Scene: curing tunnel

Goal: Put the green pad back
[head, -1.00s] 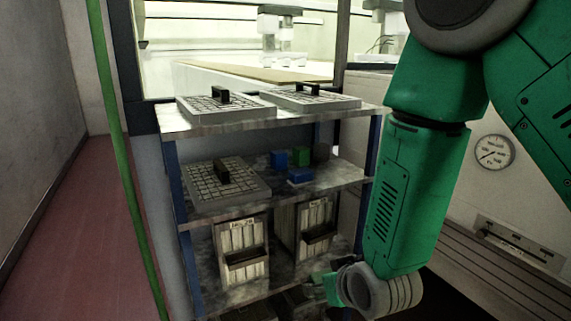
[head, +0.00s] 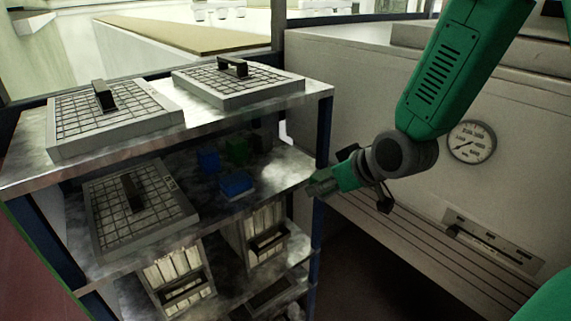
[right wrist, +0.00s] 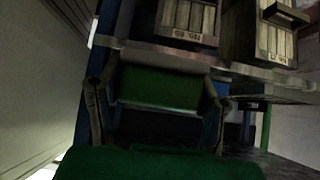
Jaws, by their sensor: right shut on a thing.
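A green pad (right wrist: 158,87) sits between the two fingers of my right gripper (right wrist: 157,106) in the right wrist view. The gripper is shut on it. In the head view my right gripper (head: 322,184) is at the right front post of the shelf rack, at about the height of the middle shelf (head: 278,172). The pad is hard to tell from the green gripper there. Another green block (head: 237,150) stands on the middle shelf, beside a blue block (head: 207,159) and behind another blue block (head: 236,185). My left gripper is not in view.
Gridded trays with black handles lie on the top shelf (head: 214,115) and the middle shelf's left part (head: 140,208). Slatted boxes (head: 178,277) stand below. A wall with a gauge (head: 472,142) is at the right. Open space lies between rack and wall.

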